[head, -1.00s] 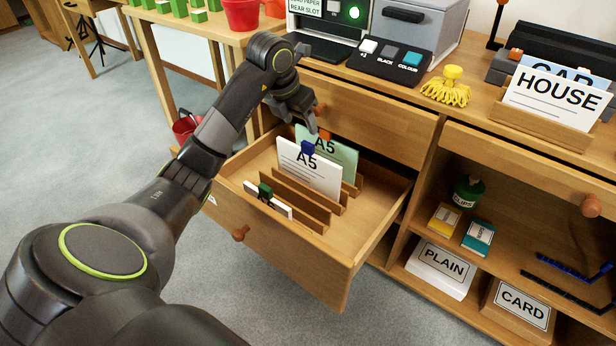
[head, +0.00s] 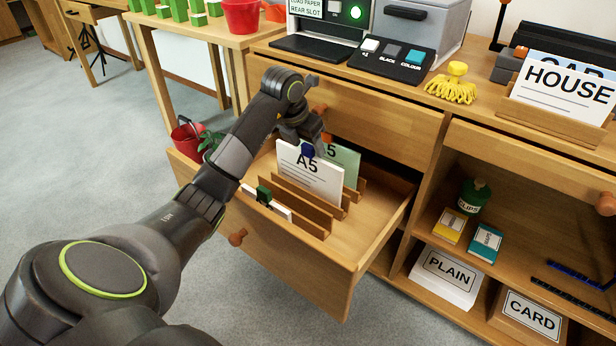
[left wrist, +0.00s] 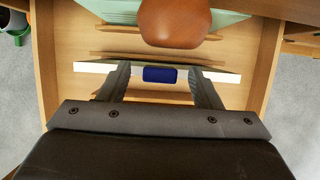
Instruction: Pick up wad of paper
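An open drawer (head: 345,262) holds wads of paper standing in wooden slots. A white wad marked A5 (head: 308,178) has a blue clip (head: 307,151) on top. A pale green wad (head: 345,163) with an orange clip stands behind it, and a low white wad with a green clip (head: 264,195) stands in front. My left gripper (head: 308,138) is over the A5 wads, partly covering their tops. In the left wrist view, its open fingers (left wrist: 158,72) are on either side of the blue clip (left wrist: 160,75); contact cannot be told. My right gripper is not in view.
A round wooden knob (left wrist: 173,22) of the drawer above is close to my left gripper. The cabinet top carries a button panel (head: 392,58), a yellow tasselled object (head: 452,84) and a HOUSE card holder (head: 556,121). A red bucket (head: 187,139) is left of the drawer.

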